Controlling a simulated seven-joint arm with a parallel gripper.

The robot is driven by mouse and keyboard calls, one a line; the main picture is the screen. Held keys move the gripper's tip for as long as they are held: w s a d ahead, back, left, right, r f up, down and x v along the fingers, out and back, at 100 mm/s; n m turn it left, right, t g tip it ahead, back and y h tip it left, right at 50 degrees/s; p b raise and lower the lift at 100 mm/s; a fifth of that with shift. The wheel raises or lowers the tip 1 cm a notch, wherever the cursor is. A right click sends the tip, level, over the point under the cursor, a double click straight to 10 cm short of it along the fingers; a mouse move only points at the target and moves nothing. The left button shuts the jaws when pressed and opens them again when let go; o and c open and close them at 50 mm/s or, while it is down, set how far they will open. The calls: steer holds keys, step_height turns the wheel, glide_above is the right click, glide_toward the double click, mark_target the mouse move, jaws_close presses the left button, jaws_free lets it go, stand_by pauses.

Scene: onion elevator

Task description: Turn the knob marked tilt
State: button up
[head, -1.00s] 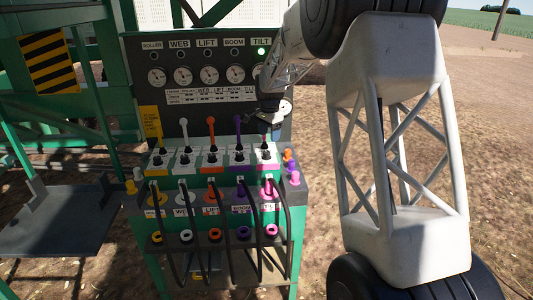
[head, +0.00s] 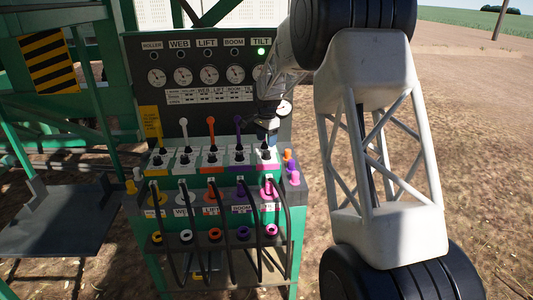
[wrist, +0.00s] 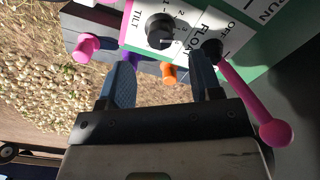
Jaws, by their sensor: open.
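The tilt knob is a small black knob (wrist: 160,30) on a white plate printed TILT, seen at the top of the wrist view. In the head view the tilt knob (head: 265,155) is at the right end of a row of similar black knobs. My gripper (wrist: 164,56) is open and empty, its two blue fingers apart, with the knob just beyond the gap between their tips. In the head view my gripper (head: 272,132) hangs just above the tilt knob. A pink lever (wrist: 250,100) passes to the right of the right finger.
Upright coloured levers, such as the orange one (head: 211,128), stand to the left. Black hoses hang in front. Open dirt ground (head: 480,150) lies to the right.

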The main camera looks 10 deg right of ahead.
mark_target(266, 151)
steer(key=shift+f, duration=3.2)
steer(key=c, duration=0.9)
